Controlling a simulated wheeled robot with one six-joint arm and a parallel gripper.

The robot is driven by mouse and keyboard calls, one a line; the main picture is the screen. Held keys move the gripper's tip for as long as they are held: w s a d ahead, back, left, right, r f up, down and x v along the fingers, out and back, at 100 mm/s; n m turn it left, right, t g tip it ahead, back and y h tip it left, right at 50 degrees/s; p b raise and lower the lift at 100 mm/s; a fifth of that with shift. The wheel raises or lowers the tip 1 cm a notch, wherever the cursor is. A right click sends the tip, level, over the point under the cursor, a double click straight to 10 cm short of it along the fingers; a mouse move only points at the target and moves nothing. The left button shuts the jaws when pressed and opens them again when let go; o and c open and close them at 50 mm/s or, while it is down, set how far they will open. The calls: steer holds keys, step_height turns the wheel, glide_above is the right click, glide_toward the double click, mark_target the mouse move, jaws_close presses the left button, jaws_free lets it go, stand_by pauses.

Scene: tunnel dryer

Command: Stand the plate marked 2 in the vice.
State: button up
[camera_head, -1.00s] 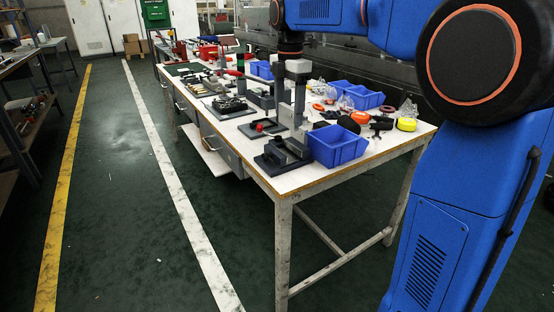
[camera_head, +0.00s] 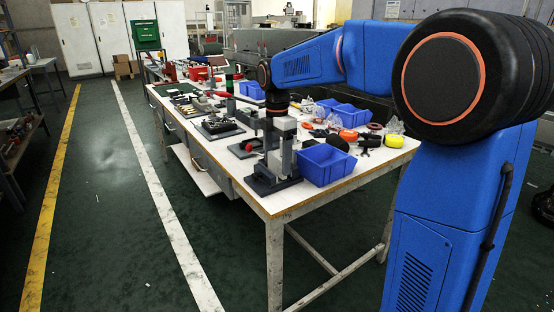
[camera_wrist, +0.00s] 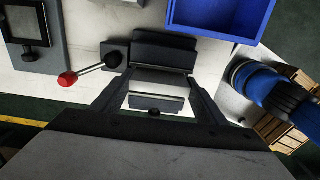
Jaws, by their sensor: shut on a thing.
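In the head view my gripper (camera_head: 276,152) points down just over the vice (camera_head: 266,184) near the table's front corner. A dark vice jaw (camera_wrist: 165,52) shows just beyond the plate in the wrist view. Whether the plate is inside the jaw gap or touches the vice is unclear.
A blue bin (camera_head: 325,164) stands right beside the vice; more blue bins are behind it. A lever with a red ball (camera_wrist: 67,79) is left of the vice in the wrist view. Tools and fixtures crowd the white table (camera_head: 268,206) farther back.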

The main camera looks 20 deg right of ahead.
mark_target(277, 156)
steer(key=shift+f, duration=0.1)
steer(key=o, duration=1.2)
step_height(277, 156, up, 12)
